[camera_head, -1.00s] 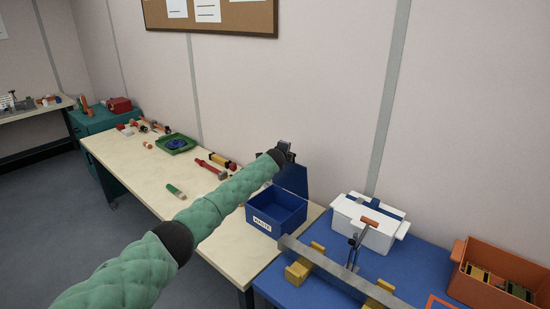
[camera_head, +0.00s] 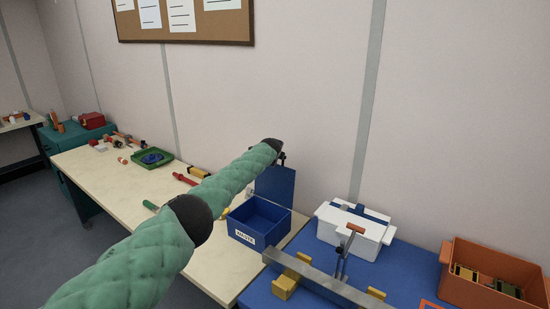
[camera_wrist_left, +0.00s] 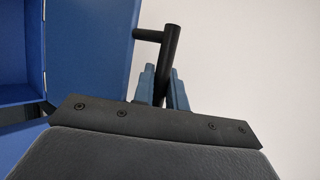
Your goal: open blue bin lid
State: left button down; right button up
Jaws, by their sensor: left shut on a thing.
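The blue bin (camera_head: 259,222) with a white label stands at the right end of the pale workbench, its inside empty. Its blue lid (camera_head: 275,186) stands raised, about upright, at the bin's back edge. My left gripper (camera_head: 281,157) is at the lid's top, mostly hidden behind my green-sleeved arm. In the left wrist view my left gripper (camera_wrist_left: 164,88) is shut on the lid's dark bar handle (camera_wrist_left: 172,55). The lid (camera_wrist_left: 88,45) and the bin's open inside (camera_wrist_left: 14,45) show at left there.
A white box (camera_head: 354,228) with a tool in front and a metal bar (camera_head: 325,283) on yellow blocks are on the blue table at right. An orange crate (camera_head: 492,270) is farther right. A green tray (camera_head: 152,159) and small tools lie on the workbench.

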dwell(0.3)
pick_arm(q)
jog(key=c, duration=1.4)
grip_release()
pick_arm(e)
jog(key=shift+d, duration=0.1)
pick_arm(q)
jog(key=shift+s, duration=0.1)
